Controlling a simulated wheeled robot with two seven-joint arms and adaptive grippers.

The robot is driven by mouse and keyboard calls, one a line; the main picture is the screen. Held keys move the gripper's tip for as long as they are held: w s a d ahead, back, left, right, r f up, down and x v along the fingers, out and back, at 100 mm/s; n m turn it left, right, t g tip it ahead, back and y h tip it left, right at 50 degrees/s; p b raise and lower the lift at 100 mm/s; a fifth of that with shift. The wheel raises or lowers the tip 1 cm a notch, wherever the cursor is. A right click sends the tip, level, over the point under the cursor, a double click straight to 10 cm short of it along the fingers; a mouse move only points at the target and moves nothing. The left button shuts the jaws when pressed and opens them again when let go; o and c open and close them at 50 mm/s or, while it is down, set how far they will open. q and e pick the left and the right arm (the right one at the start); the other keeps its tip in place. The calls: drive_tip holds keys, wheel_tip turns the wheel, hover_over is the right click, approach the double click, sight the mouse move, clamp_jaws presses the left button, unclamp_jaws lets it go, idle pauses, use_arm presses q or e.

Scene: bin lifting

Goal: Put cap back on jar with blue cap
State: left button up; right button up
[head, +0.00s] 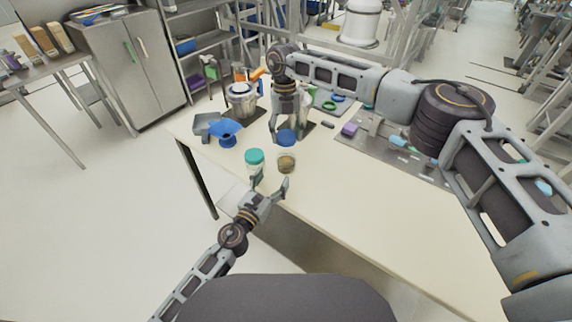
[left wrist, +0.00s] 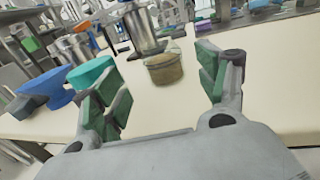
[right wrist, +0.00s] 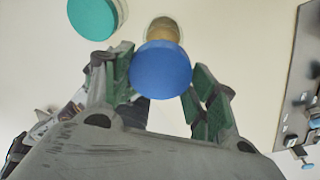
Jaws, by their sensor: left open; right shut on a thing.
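The open jar (head: 286,163), with brownish contents, stands on the table near its front edge. The round blue cap (head: 286,138) is in my right gripper (head: 286,132), behind the jar in the head view. In the right wrist view the cap (right wrist: 160,68) sits between the fingertips and overlaps part of the jar (right wrist: 163,29). Its height above the table is hard to tell. My left gripper (head: 271,184) is open and empty in front of the jar. In the left wrist view the jar (left wrist: 164,68) is beyond and between the open fingers.
A teal-capped jar (head: 254,157) stands close left of the open jar. A blue spool-like object (head: 227,131) and a grey container (head: 205,124) lie further left. A metal pot (head: 241,99) is behind. The table's right front (head: 370,210) is clear.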

use_arm(q)
drive_tip(key=shift+x, duration=5.6)
drive_tip(key=c, duration=1.3)
drive_tip(key=shift+o, duration=0.2)
drive_tip(key=shift+f, duration=0.1)
use_arm(e)
hover_over(287, 155)
drive_tip(key=shift+w+a+f, duration=0.1)
drive_tip(key=shift+f, duration=1.15)
drive_tip(key=shift+w+a+f, duration=0.1)
drive_tip(key=shift+f, duration=1.15)
drive_tip(key=shift+f, duration=0.1)
drive_tip(key=shift+f, duration=0.75)
use_arm(q)
drive_tip(key=shift+s+d, duration=0.1)
use_arm(e)
drive_tip(key=shift+o, duration=0.2)
drive_tip(key=shift+s+d+f, duration=0.1)
drive_tip(key=shift+d+f, duration=0.05)
drive_tip(key=shift+f, duration=0.2)
